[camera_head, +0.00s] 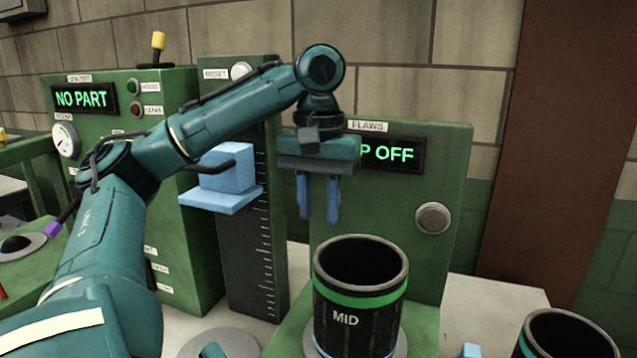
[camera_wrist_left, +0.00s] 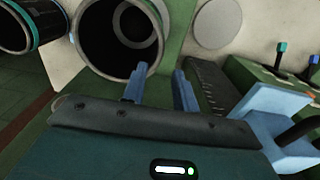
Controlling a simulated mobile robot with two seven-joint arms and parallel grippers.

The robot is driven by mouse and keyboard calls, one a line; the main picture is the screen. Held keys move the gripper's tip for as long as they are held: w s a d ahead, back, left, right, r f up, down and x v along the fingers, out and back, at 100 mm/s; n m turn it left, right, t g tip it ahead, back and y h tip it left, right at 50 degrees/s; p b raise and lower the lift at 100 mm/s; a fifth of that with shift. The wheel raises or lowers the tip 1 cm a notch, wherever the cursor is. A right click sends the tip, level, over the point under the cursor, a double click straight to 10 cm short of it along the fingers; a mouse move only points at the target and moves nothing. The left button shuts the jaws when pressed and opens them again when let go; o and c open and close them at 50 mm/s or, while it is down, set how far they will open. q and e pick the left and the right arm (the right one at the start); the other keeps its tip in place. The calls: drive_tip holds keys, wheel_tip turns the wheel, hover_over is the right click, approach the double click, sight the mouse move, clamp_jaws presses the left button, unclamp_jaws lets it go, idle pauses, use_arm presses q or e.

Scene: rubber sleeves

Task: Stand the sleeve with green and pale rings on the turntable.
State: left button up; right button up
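A black sleeve (camera_head: 330,300) marked MID, with a green ring below its rim and a pale blue band at its foot, stands upright on the green base of the FLAWS station. My right gripper is not in view.
A blue block (camera_head: 228,178) on a scaled column (camera_head: 245,270) is left of my gripper. A flat grey disc (camera_head: 235,345) lies at lower left.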

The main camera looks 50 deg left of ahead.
use_arm(q)
drive_tip(key=shift+r, duration=1.6)
